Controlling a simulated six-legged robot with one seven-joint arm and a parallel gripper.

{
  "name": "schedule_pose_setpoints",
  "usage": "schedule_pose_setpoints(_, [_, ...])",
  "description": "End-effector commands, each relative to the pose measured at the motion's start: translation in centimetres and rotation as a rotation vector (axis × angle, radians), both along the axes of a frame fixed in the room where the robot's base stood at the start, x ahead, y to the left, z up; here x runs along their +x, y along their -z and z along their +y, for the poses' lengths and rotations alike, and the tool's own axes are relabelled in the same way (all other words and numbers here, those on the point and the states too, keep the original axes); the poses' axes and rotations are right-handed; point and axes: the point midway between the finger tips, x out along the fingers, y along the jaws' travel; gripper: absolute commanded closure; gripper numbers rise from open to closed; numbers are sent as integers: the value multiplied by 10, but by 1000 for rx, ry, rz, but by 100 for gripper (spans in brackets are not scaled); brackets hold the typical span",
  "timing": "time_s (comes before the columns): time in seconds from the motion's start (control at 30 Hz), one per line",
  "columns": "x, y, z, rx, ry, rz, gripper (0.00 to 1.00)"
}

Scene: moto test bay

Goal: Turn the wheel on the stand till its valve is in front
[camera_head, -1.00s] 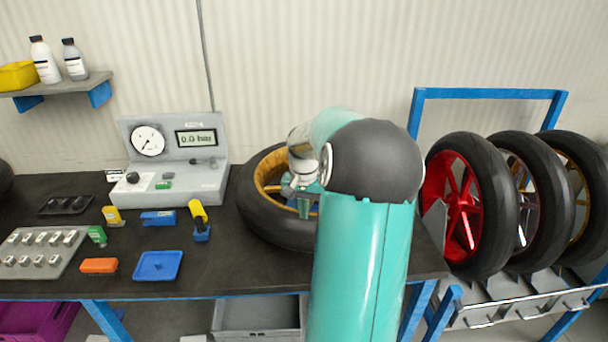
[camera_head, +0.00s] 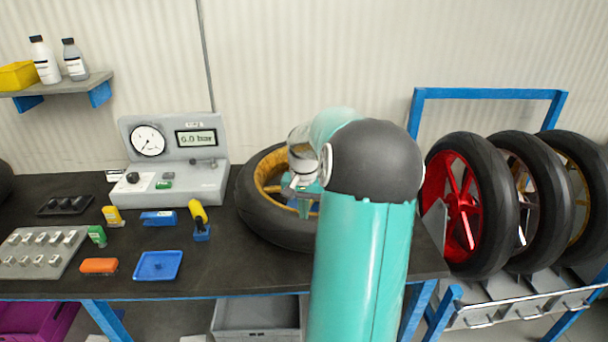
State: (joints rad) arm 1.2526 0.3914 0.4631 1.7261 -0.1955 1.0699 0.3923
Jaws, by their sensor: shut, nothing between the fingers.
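The wheel (camera_head: 262,222) lies flat on the dark bench, with a black tyre and a gold rim (camera_head: 268,170). My teal and black arm covers its right part, and its valve cannot be made out. The stand under the wheel is hidden. My gripper (camera_head: 304,208) is over the inside of the wheel, pointing down among the rim and spokes. Its fingertips are small and partly hidden; it looks shut with nothing held. I cannot tell whether it touches the rim or a spoke.
A grey gauge unit (camera_head: 175,165) stands left of the wheel. A yellow-and-blue tool (camera_head: 200,220), a blue tray (camera_head: 158,266) and an orange block (camera_head: 99,266) lie on the bench (camera_head: 220,272). A rack (camera_head: 490,93) with a red-rimmed wheel (camera_head: 460,205) and others stands right.

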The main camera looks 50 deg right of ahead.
Motion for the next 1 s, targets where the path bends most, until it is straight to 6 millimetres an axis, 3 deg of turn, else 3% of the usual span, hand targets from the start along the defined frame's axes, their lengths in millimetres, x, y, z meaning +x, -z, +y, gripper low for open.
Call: schedule_pose_setpoints(1.0, [0, 9, 0, 1, 0, 0, 100])
